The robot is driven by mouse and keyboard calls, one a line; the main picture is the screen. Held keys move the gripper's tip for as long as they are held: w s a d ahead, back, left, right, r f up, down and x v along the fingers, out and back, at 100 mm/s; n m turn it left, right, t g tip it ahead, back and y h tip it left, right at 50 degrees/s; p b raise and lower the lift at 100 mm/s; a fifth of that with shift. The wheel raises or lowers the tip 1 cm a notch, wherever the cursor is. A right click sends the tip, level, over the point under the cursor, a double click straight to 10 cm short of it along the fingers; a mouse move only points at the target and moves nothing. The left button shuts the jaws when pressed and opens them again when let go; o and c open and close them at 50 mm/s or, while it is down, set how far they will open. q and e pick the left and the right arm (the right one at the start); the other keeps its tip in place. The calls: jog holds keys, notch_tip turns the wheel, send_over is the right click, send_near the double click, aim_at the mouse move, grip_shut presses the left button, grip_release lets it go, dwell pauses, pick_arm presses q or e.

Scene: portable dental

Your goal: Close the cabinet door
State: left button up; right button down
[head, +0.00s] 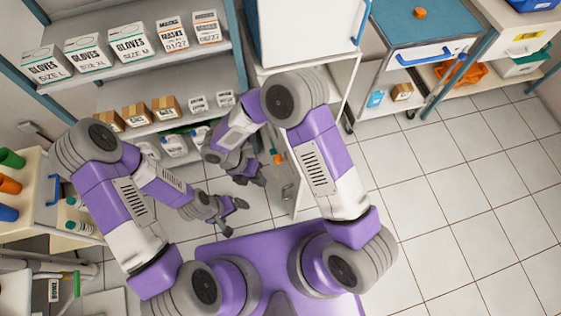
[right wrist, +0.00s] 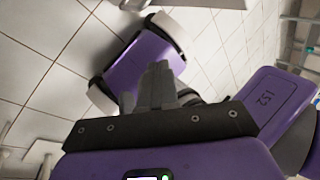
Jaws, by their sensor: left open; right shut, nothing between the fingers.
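The white cabinet (head: 303,35) stands at the top centre of the head view. Its lower door (head: 295,200) is swung open towards me, seen nearly edge-on, with a small metal handle (head: 287,191). My right arm covers much of the door and the opening. My right gripper (head: 257,180) is shut and empty, left of the door; I cannot tell if it touches it. The shut fingers also show in the right wrist view (right wrist: 160,85). My left gripper (head: 237,215) is open and empty, lower and further left, apart from the door.
Shelves with glove and mask boxes (head: 90,52) stand at the left. A blue-topped cart (head: 420,30) is at the upper right. A side cart with coloured cups (head: 10,183) is at the far left. The tiled floor (head: 460,200) on the right is clear.

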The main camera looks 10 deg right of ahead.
jog(key=w+a+r+n+t+h+b, duration=0.25)
jog(key=w+r+n+t+h, duration=0.2)
jog(key=n, duration=0.25)
jog(key=b, duration=0.4)
send_near(289, 157)
jog(key=x, duration=0.5)
jog(key=shift+w+f, duration=0.1)
jog(key=shift+f, duration=0.3)
jog(key=shift+d, duration=0.35)
jog(key=shift+d+r, duration=0.1)
